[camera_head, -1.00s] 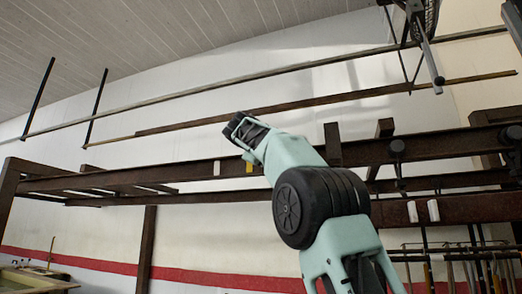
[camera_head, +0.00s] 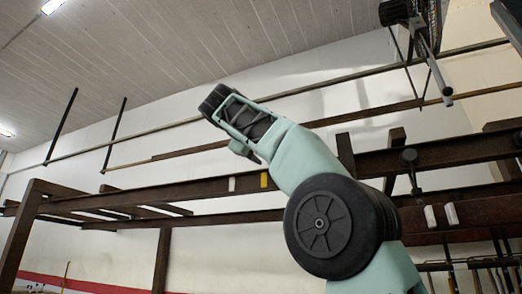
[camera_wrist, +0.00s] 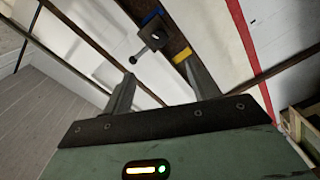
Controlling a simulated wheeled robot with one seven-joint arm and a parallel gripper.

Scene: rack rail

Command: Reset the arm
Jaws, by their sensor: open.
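My arm rises through the middle of the head view, bent at a large black joint, and its dark far end points to the upper left. The fingers cannot be made out there. In the wrist view my gripper (camera_wrist: 160,68) is open, with two grey fingers apart and nothing between them. Beyond the fingertips a brown rack rail (camera_wrist: 176,45) runs diagonally, with a yellow band (camera_wrist: 181,55) and a dark bracket with a knobbed rod (camera_wrist: 152,35) on it. I cannot tell how far the fingers are from the rail.
In the head view a brown steel rack (camera_head: 190,190) spans the room behind my arm, with a yellow tag (camera_head: 264,180) and a white tag (camera_head: 231,184). Thin rails (camera_head: 340,88) hang above it. Several rods (camera_head: 475,268) stand at the lower right.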

